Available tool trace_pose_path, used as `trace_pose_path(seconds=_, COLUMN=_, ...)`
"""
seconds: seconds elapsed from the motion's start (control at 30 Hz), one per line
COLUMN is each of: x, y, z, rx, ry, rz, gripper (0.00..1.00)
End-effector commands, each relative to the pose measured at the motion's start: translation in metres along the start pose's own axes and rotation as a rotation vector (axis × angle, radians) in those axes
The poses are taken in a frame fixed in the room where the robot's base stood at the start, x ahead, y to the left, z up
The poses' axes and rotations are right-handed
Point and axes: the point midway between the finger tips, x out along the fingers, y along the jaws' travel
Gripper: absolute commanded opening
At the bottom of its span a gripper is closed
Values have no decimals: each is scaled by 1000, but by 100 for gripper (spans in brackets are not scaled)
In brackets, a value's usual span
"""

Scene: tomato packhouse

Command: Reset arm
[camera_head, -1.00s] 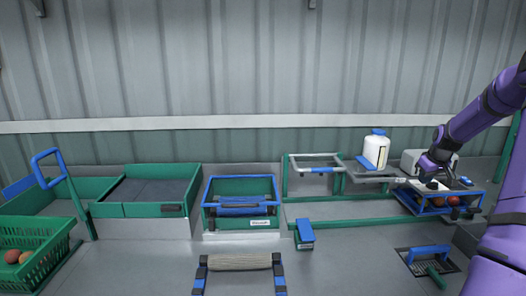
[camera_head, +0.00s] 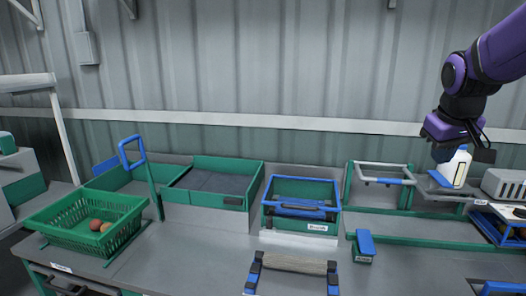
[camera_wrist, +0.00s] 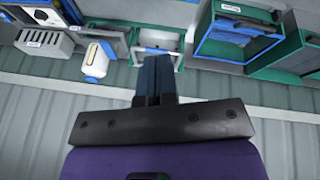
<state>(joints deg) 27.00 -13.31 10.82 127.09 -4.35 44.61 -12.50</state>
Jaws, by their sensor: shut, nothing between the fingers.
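My purple arm reaches in from the upper right of the head view, and my gripper (camera_head: 466,152) hangs in front of the wall, by the white bottle (camera_head: 456,168) with a blue cap. In the wrist view my gripper (camera_wrist: 156,62) shows two dark blue fingers pressed together, with nothing between them. The bottle (camera_wrist: 97,60) also shows there, left of the fingers and apart from them. In the head view the gripper hides part of the bottle's top.
A green crate (camera_head: 60,232) holding tomatoes stands at the left. Green bins (camera_head: 170,212) and a blue-rimmed box (camera_head: 318,228) stand along the back. A roller stand (camera_head: 257,272) is at the front. A blue rack (camera_head: 488,229) and a grey box (camera_head: 486,184) are at the right.

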Motion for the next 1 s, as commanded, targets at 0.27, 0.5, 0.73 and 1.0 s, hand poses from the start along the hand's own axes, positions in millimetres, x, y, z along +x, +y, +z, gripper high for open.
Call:
trace_pose_path(seconds=0.27, x=-52, y=-62, z=70, rx=8, ry=67, rz=-55, gripper=0)
trace_pose_path(seconds=0.5, x=-74, y=-93, z=133, rx=21, ry=112, rz=-138, gripper=0)
trace_pose_path(seconds=0.73, x=-77, y=-104, z=164, rx=29, ry=126, rz=-190, gripper=0)
trace_pose_path(seconds=1.0, x=-77, y=-105, z=168, rx=31, ry=126, rz=-196, gripper=0)
